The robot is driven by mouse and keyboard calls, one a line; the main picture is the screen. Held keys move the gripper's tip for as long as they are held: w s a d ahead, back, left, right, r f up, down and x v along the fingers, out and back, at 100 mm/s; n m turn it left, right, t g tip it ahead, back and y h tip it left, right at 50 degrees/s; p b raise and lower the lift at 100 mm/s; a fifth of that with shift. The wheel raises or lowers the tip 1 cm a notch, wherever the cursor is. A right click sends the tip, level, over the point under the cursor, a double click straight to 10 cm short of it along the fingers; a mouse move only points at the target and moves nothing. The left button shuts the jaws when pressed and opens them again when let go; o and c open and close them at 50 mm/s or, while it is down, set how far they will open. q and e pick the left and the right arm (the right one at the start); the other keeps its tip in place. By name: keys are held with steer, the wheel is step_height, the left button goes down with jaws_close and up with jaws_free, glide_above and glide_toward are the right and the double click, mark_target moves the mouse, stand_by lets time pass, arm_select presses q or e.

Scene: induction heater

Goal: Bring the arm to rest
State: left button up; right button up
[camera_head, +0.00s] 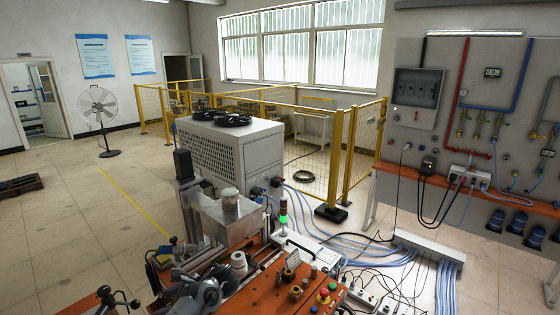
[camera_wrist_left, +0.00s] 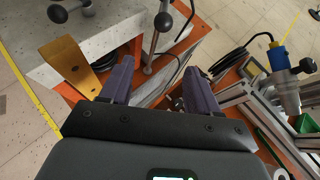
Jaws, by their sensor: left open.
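My left gripper (camera_wrist_left: 157,68) shows in the left wrist view. Its two purple fingers are spread apart with nothing held between them. Beyond the fingertips are a black-knobbed metal lever (camera_wrist_left: 163,22) and the edge of a grey machine top (camera_wrist_left: 120,28). I cannot make out either gripper clearly in the head view, and my right gripper is in neither view.
An orange workbench (camera_head: 265,290) carries a metal machine (camera_head: 225,215) and a signal light (camera_head: 283,215). A grey cabinet (camera_head: 225,150) stands behind. A brass plate (camera_wrist_left: 70,65) and a blue-and-silver tool (camera_wrist_left: 283,75) flank my left gripper. Blue hoses cross the floor at right.

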arm_select(q)
steer(key=s+d+f+t+h, duration=0.1)
steer(key=s+d+f+h, duration=0.2)
steer(key=s+d+f, duration=0.35)
steer(key=s+d+f+t+h, duration=0.1)
steer(key=s+d+f+h, duration=0.25)
steer(key=d+f, duration=0.6)
steer(key=s+d+f+n+h, duration=0.2)
steer(key=s+n, duration=0.1)
steer(key=s, duration=0.4)
steer(key=s+d+f+n+h, duration=0.2)
steer(key=s+d+n, duration=0.1)
steer(key=s, duration=0.4)
steer(key=s+a+r+n+t+h, duration=0.1)
steer(key=s+a+r+n, duration=0.4)
steer(key=s, duration=0.3)
steer(key=s+a+r+n+t+h, duration=0.1)
steer(key=s+a+r+n, duration=0.3)
steer(key=s, duration=0.5)
step_height(320, 180, up, 14)
steer(key=p, duration=1.4)
steer(key=shift+w+f, duration=0.15)
steer(key=shift+w, duration=0.25)
steer(key=shift+d, duration=0.1)
